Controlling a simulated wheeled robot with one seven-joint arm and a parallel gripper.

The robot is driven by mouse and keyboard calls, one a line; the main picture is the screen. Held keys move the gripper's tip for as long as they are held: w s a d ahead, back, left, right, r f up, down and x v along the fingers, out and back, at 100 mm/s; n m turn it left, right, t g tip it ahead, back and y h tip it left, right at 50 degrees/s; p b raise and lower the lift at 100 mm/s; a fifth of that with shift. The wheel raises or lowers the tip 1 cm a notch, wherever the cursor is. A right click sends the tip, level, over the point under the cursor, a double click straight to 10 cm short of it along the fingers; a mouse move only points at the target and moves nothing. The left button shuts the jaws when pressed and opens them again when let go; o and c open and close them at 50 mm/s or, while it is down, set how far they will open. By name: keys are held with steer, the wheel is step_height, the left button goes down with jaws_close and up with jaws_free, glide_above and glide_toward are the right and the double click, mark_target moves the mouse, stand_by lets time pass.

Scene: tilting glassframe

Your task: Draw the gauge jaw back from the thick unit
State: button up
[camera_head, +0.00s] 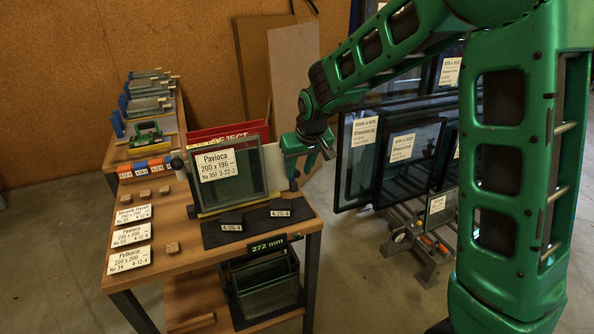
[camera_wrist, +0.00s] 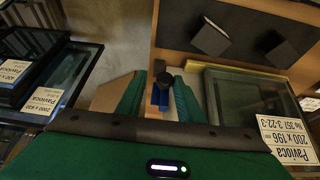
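The thick unit, a dark-framed glass unit (camera_head: 233,172) with a white "Pavioca 200 x 196" label, stands upright on the wooden bench. It shows in the wrist view at right (camera_wrist: 245,100). A small jaw part with a black knob and blue body (camera_wrist: 162,88) sits beside the unit's edge; I take it to be the gauge jaw. My gripper (camera_head: 300,172) hangs over the unit's right end. In the wrist view my gripper's green fingers (camera_wrist: 160,82) stand apart, one on each side of the blue part. I see no clear contact; the fingertips partly hide it.
Dark wedge blocks (camera_head: 252,222) lie in front of the unit. A red reject bin (camera_head: 228,132) stands behind it. White label cards (camera_head: 131,236) and small wooden blocks lie at left. Large framed panes (camera_head: 400,155) stand on a rack to the right. A lower shelf holds glass (camera_head: 265,285).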

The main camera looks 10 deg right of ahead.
steer(key=shift+a, duration=0.1)
steer(key=shift+s+r, duration=0.1)
steer(key=shift+r, duration=0.2)
steer(key=v, duration=1)
